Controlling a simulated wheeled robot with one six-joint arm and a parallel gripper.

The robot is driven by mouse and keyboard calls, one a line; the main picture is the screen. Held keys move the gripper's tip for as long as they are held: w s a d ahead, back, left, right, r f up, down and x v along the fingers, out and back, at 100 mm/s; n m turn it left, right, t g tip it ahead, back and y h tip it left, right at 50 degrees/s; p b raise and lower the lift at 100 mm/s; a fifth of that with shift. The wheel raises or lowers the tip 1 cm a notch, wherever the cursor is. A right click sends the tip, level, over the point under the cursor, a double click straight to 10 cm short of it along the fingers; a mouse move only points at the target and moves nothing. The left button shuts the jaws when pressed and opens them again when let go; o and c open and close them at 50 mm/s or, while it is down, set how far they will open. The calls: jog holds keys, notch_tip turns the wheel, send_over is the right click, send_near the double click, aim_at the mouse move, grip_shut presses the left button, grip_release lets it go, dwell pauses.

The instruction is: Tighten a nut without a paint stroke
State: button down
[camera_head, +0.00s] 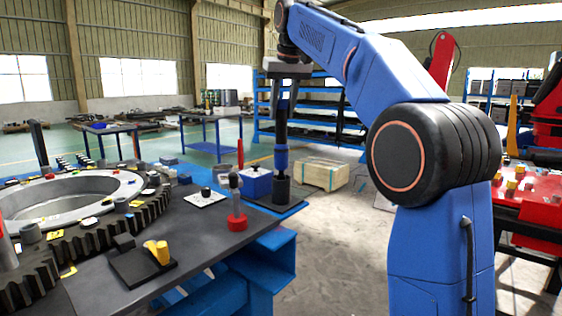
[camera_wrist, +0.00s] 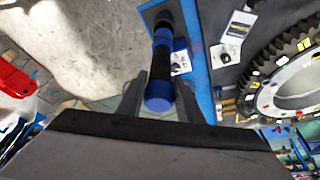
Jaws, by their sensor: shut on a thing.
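My gripper (camera_head: 284,92) points down above the near table's far right corner. It is shut on the upper part of an upright black tool with blue bands (camera_head: 282,135). The tool's lower end is at a dark round holder (camera_head: 281,192) on a dark plate; I cannot tell whether it is seated or just above. In the wrist view the tool (camera_wrist: 162,62) runs between my two fingers (camera_wrist: 160,95), its blue end nearest. A large toothed ring (camera_head: 152,218) with several nuts and some yellow marks lies at left; it also shows in the wrist view (camera_wrist: 255,72). Individual nuts are too small to judge.
On the dark tabletop (camera_head: 205,240) stand a blue box (camera_head: 257,182), a red-based post (camera_head: 237,205), a white card with a knob (camera_head: 206,197) and a black block with yellow cylinders (camera_head: 150,260). A wooden crate (camera_head: 322,174) sits on the floor beyond.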

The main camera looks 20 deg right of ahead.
jog(key=shift+r, duration=2.4)
jog(key=shift+s, duration=0.1)
